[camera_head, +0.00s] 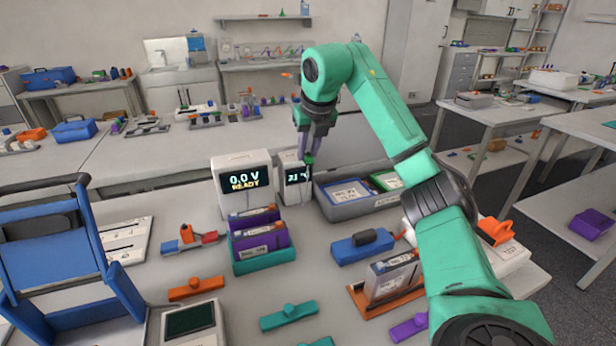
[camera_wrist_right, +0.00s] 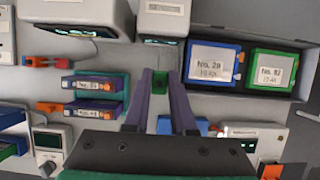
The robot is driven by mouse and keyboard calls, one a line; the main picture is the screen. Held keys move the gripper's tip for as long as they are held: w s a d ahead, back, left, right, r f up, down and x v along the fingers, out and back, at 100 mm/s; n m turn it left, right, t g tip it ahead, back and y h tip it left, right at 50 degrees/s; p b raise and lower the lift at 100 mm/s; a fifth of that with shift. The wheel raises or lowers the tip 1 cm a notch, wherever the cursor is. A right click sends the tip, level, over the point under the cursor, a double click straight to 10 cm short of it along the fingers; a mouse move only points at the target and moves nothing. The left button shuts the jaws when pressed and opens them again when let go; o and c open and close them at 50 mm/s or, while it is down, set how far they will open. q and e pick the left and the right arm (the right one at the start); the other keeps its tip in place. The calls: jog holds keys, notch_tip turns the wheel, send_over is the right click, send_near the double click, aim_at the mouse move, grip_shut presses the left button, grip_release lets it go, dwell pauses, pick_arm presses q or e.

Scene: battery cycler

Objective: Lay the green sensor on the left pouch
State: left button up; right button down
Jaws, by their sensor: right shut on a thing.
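My right gripper (camera_head: 309,157) is shut on the small green sensor, which shows between the fingertips in the right wrist view (camera_wrist_right: 160,83). The gripper points down, in front of the small white display box (camera_head: 297,181) and left of the grey tray (camera_head: 372,203). In that tray lie a blue-framed pouch (camera_head: 347,191) on the left and a green-framed pouch (camera_head: 387,180) on the right, partly hidden by my arm. Two purple pieces (camera_head: 262,236) stand in a teal holder (camera_head: 263,262), nearer the front. My left gripper is not in view.
A white meter (camera_head: 243,184) reading 0.0 V stands beside the display box. A blue tool (camera_head: 362,246), an orange stand (camera_head: 386,290) and a teal handled piece (camera_head: 288,315) lie in front. A blue rack (camera_head: 45,270) is at left. Bare table lies between the holder and tray.

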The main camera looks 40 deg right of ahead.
jog(key=shift+r, duration=0.8)
jog(key=shift+w+d+f, duration=0.1)
jog(key=shift+d+f, duration=0.15)
jog(key=shift+d, duration=0.1)
jog(key=d+f+p, duration=0.1)
jog(key=d+f, duration=0.2)
jog(key=d, duration=0.1)
jog(key=d+f+p, duration=0.2)
jog(key=d+f, duration=0.1)
jog(key=d, duration=0.2)
jog(key=s+d+f+p, duration=0.1)
jog(key=d+f+p, duration=0.1)
jog(key=d, duration=0.3)
jog(key=shift+f, duration=0.6)
jog(key=shift+f+b, duration=0.2)
jog(key=shift+b, duration=0.1)
notch_tip(320, 180, down, 5)
jog(key=b, duration=0.6)
jog(key=shift+a+f, duration=0.1)
jog(key=shift+a, duration=0.05)
